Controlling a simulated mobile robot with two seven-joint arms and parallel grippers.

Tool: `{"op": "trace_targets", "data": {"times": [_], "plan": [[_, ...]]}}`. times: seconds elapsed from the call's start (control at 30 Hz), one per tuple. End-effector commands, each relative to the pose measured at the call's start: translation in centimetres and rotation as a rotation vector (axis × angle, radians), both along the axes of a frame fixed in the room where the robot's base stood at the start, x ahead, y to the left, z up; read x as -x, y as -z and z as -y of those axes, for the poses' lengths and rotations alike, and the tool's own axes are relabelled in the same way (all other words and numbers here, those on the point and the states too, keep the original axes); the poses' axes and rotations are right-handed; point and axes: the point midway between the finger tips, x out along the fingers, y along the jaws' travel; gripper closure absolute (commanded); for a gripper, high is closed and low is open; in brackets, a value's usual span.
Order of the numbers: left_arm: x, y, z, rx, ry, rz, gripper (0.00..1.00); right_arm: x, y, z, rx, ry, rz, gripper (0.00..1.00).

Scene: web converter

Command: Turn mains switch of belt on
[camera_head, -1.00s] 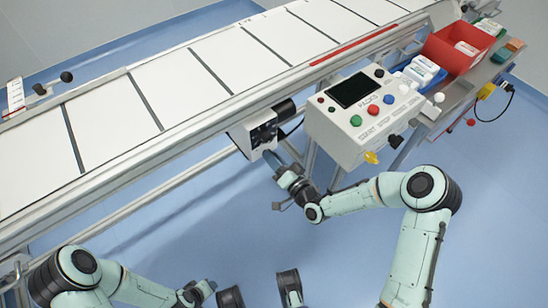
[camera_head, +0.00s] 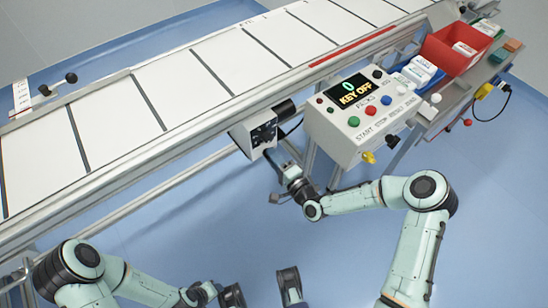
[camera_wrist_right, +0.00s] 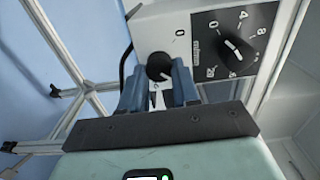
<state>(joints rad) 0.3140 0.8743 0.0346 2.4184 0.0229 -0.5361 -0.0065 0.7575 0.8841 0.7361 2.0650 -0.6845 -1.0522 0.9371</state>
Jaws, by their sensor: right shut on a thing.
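The belt's mains switch is a black round knob (camera_wrist_right: 159,66) on a white box under the conveyor, with a "0" printed above it in the right wrist view. My right gripper (camera_wrist_right: 158,88) is shut on the knob, a blue-grey finger on each side; the fingers hide part of it and its lower label. In the head view my right gripper (camera_head: 273,158) reaches up to the underside of the white switch box (camera_head: 245,138). The control panel's display (camera_head: 354,90) is lit and reads "0" and "KEY OFF".
A numbered black dial (camera_wrist_right: 233,45) sits beside the knob on the same box. The conveyor belt (camera_head: 190,90) runs diagonally above. The control panel (camera_head: 350,140) has several coloured buttons and a yellow key-like part (camera_head: 368,157) below. A red bin (camera_head: 450,60) stands at the right.

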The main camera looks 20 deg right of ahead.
Motion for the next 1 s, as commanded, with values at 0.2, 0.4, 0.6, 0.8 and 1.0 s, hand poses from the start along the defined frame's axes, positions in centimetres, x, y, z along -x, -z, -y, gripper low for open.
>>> {"op": "trace_targets", "data": {"times": [0.2, 0.4, 0.6, 0.8, 1.0], "plan": [[0.09, -0.04, 0.05, 0.001, 0.001, -0.003, 0.57, 0.14, 0.17, -0.16, -0.020, -0.005, -0.013, 1.00], [0.10, -0.04, 0.04, 0.001, 0.001, -0.003, 0.57, 0.14, 0.17, -0.17, -0.021, -0.005, -0.013, 1.00], [0.09, -0.04, 0.04, 0.001, 0.001, -0.003, 0.57, 0.13, 0.16, -0.15, -0.020, -0.004, -0.012, 0.44], [0.08, -0.05, 0.03, 0.001, 0.001, -0.003, 0.57, 0.07, 0.08, -0.09, -0.019, -0.003, -0.009, 0.44], [0.21, -0.22, 0.10, 0.003, 0.002, -0.006, 0.57, 0.65, 0.06, 0.20, -0.018, -0.002, -0.010, 0.44]]}}
